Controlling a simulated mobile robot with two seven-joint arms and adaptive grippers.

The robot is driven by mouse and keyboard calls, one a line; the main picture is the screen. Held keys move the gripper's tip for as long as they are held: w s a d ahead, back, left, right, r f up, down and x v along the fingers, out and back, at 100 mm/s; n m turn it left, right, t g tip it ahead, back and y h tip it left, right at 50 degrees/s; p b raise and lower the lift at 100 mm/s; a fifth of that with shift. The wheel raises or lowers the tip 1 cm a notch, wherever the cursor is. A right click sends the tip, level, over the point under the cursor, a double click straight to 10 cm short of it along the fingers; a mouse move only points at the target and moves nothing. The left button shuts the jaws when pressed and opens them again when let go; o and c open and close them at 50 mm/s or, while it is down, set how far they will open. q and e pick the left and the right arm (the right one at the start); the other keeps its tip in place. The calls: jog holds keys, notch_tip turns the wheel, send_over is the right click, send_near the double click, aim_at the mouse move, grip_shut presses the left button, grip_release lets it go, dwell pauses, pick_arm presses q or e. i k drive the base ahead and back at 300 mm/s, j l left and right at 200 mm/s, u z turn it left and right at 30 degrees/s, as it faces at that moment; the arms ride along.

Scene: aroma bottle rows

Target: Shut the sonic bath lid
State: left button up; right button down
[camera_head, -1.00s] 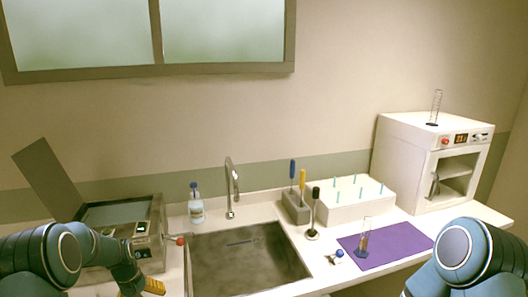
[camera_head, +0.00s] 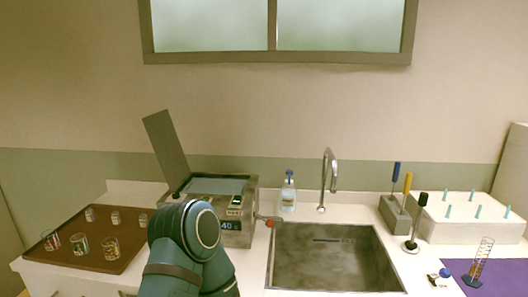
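The sonic bath (camera_head: 238,221) is a metal box with a small display, standing on the counter left of the sink. Its lid (camera_head: 166,148) is a flat grey panel, raised and leaning back to the left from the bath's left edge. The bath's top is open. My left arm stands in front of the bath and hides part of its front left. My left gripper cannot be made out behind or below the arm. My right gripper is out of view.
A brown tray (camera_head: 77,261) with several glass beakers lies left of the bath. A red-knobbed valve (camera_head: 270,223) sticks out on its right, near a bottle (camera_head: 288,193). The sink (camera_head: 330,270), tap (camera_head: 327,180), tool block (camera_head: 395,213) and white rack (camera_head: 470,222) stand further right.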

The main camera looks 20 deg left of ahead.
aim_at(163, 134)
jog(key=k+j, duration=0.1)
jog(key=j, duration=0.85)
jog(key=k+j, duration=0.1)
jog(key=j, duration=0.85)
jog(key=k+j, duration=0.15)
jog(key=j, duration=0.8)
jog(key=k+j+u, duration=0.1)
jog(key=j, duration=0.9)
